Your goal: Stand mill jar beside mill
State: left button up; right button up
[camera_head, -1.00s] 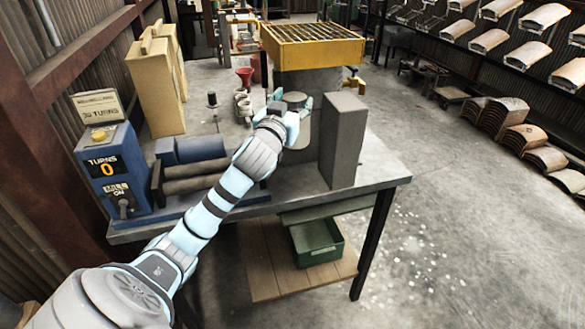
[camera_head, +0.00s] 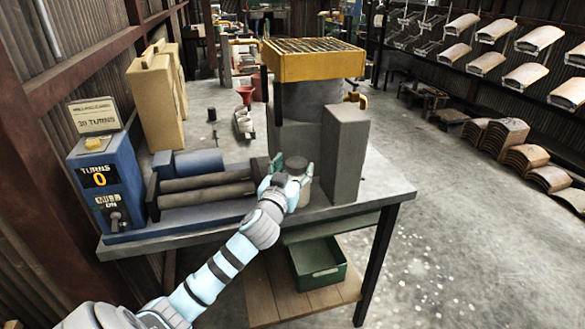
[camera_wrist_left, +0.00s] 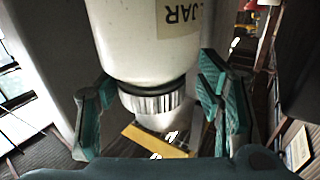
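The mill is a blue unit (camera_head: 107,195) with a "TURNS 0" display, and dark rollers (camera_head: 205,185) lie to its right on the bench. In the left wrist view the jar (camera_wrist_left: 145,50) is white, with a "JAR" label and ridged collar. My right gripper is not in view.
A tall grey block (camera_head: 344,155) stands close right of the jar. A yellow grated hopper (camera_head: 313,62) on a grey drum stands behind. A red funnel (camera_head: 246,95) and small white cups (camera_head: 243,122) are farther back. A green bin (camera_head: 318,265) sits on the lower shelf.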

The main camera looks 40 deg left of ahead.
pick_arm(q)
jog(key=shift+s, duration=0.1)
jog(key=v, duration=1.2)
jog(key=shift+p, duration=0.35)
